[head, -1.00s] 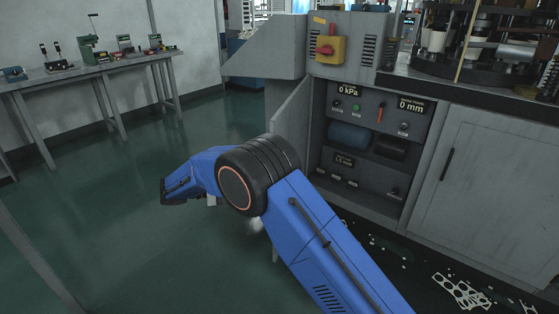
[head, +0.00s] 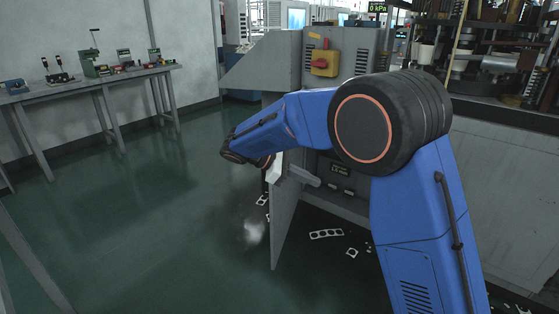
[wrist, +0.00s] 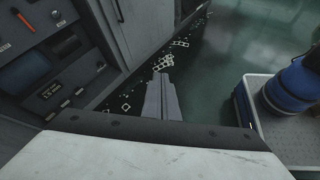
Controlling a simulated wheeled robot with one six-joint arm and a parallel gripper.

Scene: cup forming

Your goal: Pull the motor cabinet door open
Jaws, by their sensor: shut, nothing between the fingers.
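The motor cabinet door (head: 284,225) stands open in the head view, swung out from the left side of the cabinet opening. My arm covers its upper part. My gripper (head: 318,183) is shut and empty. Its grey fingers point right, in front of the door's inner face, with the pale hand by the door's free edge. I cannot tell whether they touch the door. The cabinet's inner panel (head: 350,178) is mostly behind my arm. In the wrist view, the shut fingers (wrist: 162,80) point away over the floor, and the inner panel (wrist: 65,60) shows at left. The door is not clearly seen there.
A yellow switch box (head: 325,63) is on the cabinet above the opening. Metal scraps (head: 327,234) lie on the floor before the cabinet. A workbench (head: 85,80) with tools stands at the far left.

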